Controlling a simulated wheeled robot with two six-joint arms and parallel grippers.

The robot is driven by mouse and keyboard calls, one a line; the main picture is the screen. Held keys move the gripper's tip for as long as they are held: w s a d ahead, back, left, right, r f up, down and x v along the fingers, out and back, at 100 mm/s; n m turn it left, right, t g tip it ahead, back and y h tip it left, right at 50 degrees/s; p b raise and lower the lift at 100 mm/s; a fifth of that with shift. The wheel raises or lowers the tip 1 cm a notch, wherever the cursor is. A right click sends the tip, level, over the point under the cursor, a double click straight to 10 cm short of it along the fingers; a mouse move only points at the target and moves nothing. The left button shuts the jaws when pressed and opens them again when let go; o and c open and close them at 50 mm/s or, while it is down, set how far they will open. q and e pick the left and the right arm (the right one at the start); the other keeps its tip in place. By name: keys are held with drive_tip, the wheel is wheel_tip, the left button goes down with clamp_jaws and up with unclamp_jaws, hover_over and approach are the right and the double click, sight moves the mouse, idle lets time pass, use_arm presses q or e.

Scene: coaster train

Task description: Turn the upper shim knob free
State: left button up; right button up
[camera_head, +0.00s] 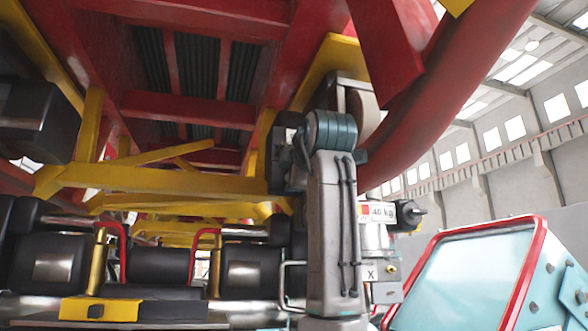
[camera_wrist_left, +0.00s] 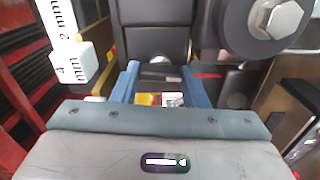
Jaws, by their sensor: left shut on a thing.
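In the left wrist view my left gripper (camera_wrist_left: 160,82) has its two blue fingers on either side of a dark part (camera_wrist_left: 160,70), shut on it. This looks like a shim knob; its outline is mostly hidden, and I cannot tell whether it is the upper one. White pieces marked "2 mm" (camera_wrist_left: 58,18) and "4 mm" (camera_wrist_left: 72,62) are at the upper left. In the head view a grey arm of mine rises in the middle and hides what is behind it; neither gripper's fingertips can be made out there.
A wheel (camera_wrist_left: 222,30) with a hex bolt is close at the upper right of the wrist view. In the head view, red and yellow framework (camera_head: 190,105) hangs overhead. A "40 kg" label (camera_head: 378,211) is beside my arm. A red-rimmed, pale blue bin-like thing (camera_head: 537,245) stands right.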

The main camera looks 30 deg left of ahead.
use_arm(q)
drive_tip(key=shift+n, duration=0.6)
drive_tip(key=shift+f, duration=0.1)
drive_tip(key=o, duration=0.7)
drive_tip(key=shift+s, duration=0.1)
drive_tip(key=b+v, duration=0.3)
drive_tip(key=v, duration=0.7)
drive_tip(key=shift+s+d+b, duration=0.2)
drive_tip(key=shift+d+b, duration=0.1)
drive_tip(key=shift+b, duration=0.1)
